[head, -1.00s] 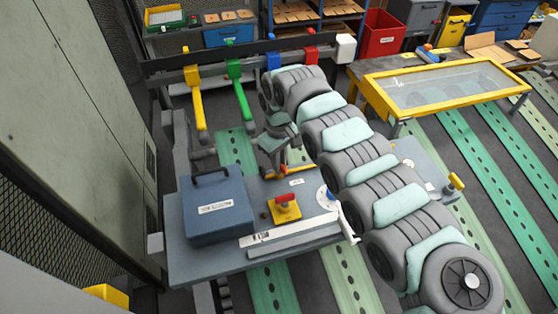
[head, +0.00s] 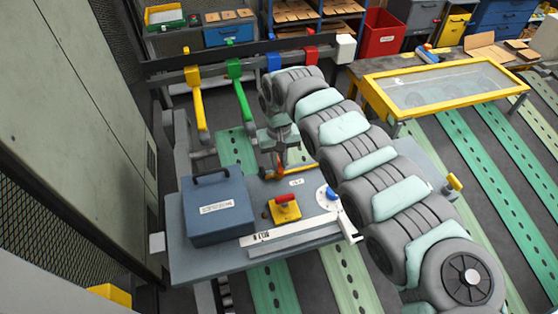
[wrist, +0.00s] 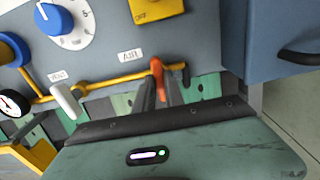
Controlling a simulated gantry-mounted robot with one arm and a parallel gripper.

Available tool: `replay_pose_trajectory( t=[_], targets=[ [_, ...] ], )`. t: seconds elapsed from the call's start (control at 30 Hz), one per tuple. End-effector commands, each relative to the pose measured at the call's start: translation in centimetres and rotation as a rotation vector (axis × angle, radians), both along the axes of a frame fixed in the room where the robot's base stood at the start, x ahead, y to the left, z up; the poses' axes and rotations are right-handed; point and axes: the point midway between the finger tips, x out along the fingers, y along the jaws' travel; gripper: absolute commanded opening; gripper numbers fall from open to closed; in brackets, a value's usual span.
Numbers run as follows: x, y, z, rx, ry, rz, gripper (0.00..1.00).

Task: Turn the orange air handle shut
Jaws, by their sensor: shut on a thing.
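The orange air handle (wrist: 157,68) shows in the wrist view on a yellow pipe (wrist: 115,78), below the "AIR" label (wrist: 130,54). It lies crosswise to the pipe, and its lower part is between my fingers. My gripper (wrist: 161,86) is shut on this handle. In the head view my gripper (head: 274,168) is low at the far side of the blue-grey bench (head: 210,262). The handle is small there and largely hidden by the fingers.
A white handle (wrist: 65,99) by the "VENT" label and a gauge (wrist: 12,103) are left of the air handle. A blue knob (wrist: 54,18) is above them. A blue case (head: 218,207) and a red-handled yellow switch (head: 285,209) stand on the bench.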

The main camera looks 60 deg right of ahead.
Motion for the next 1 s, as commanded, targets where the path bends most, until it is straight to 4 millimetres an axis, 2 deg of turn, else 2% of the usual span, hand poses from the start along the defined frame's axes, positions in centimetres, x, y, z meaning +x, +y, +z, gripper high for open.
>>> replay_pose_trajectory(
  t=[0.27,0.3,0.57,0.87,1.0],
  targets=[
    [0.0,0.0,0.0,-0.001,-0.001,-0.002,0.00],
    [0.0,0.0,0.0,-0.001,-0.001,-0.002,0.14],
    [0.0,0.0,0.0,-0.001,-0.001,-0.001,0.35],
    [0.0,-0.1,0.3,-0.002,-0.001,0.000,0.35],
    [0.1,-0.2,1.9,-0.006,-0.002,0.000,0.35]
  ],
)
